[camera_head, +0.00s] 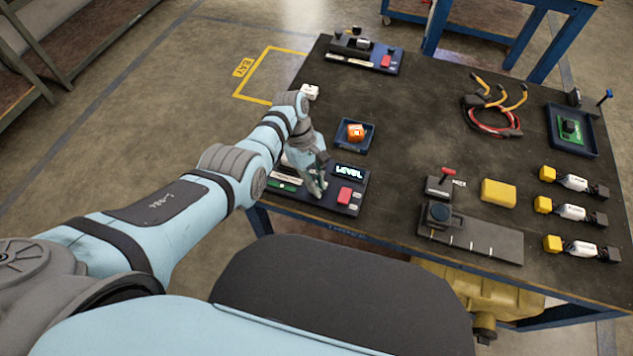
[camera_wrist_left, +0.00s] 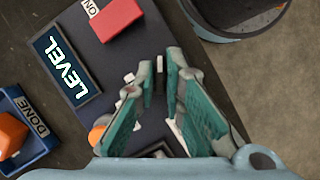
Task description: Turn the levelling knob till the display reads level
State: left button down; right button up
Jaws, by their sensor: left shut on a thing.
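The dark levelling panel (camera_head: 327,203) lies at the table's near left edge. Its lit display (camera_head: 349,171) reads LEVEL; the word also shows on the display in the left wrist view (camera_wrist_left: 67,66). A red block-shaped button (camera_head: 346,195) sits beside the display. My left gripper (camera_head: 318,190) reaches down over the panel, left of the red button. In the left wrist view its teal-padded fingers (camera_wrist_left: 154,85) are close together over the panel, shut on the levelling knob, which the fingers largely hide. My right gripper is in neither view.
A blue tray (camera_head: 342,144) with an orange block (camera_head: 356,131) stands just behind the panel. Another panel (camera_head: 345,65) is at the back left. A yellow block (camera_head: 498,193), red cables (camera_head: 492,122) and several yellow-tipped parts lie to the right. The table's middle is mostly clear.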

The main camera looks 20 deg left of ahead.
pick_arm(q)
jog(key=c, duration=1.7)
grip_release()
jog(key=shift+r, duration=0.1)
jog(key=v, duration=1.1)
jog(key=shift+w+r, duration=0.15)
jog(key=shift+r, duration=0.25)
